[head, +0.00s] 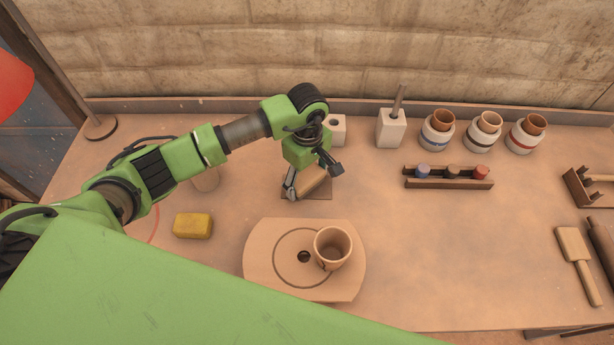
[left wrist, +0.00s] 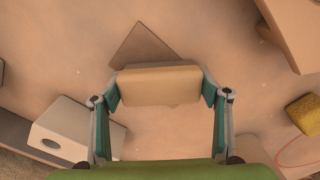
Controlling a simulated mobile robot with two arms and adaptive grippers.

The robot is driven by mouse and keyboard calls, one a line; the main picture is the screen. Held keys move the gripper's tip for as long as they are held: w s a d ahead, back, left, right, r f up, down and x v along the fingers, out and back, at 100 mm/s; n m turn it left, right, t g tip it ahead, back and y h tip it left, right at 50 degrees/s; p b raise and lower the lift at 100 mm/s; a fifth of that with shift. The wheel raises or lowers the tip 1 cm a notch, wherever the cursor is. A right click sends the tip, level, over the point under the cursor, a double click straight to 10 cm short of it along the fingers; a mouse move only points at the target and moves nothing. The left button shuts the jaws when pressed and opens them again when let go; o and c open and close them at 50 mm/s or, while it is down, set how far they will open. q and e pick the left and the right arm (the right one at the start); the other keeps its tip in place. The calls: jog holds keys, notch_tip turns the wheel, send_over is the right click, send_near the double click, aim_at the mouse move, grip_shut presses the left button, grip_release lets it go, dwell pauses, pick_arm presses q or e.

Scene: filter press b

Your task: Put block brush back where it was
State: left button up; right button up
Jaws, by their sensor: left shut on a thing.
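The block brush (head: 313,181) is a tan wooden block. My left gripper (head: 312,177) is shut on it, with a finger at each end. In the left wrist view the block (left wrist: 160,86) spans between the two fingertips; no bristles show. A thin brown square mat (head: 324,193) lies on the table under or just behind the block. In the left wrist view a corner of the mat (left wrist: 142,46) shows beyond the block. I cannot tell whether the block touches it. My right gripper is not in view.
A white block with a hole (head: 338,130) and a white holder with a stick (head: 391,128) stand behind. A yellow sponge (head: 193,225) lies left. A round-sided board (head: 262,262) with a cup (head: 332,247) is in front. A rack of stoppers (head: 447,178) is right.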

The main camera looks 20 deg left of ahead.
pick_arm(q)
jog(key=shift+f+b, duration=0.25)
jog(key=shift+b, duration=0.05)
jog(key=o, duration=1.1)
jog(key=shift+r, duration=0.1)
jog(key=shift+c, duration=0.2)
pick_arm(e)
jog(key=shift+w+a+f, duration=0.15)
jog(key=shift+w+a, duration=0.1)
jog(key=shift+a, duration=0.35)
pick_arm(q)
jog(key=shift+r, duration=0.1)
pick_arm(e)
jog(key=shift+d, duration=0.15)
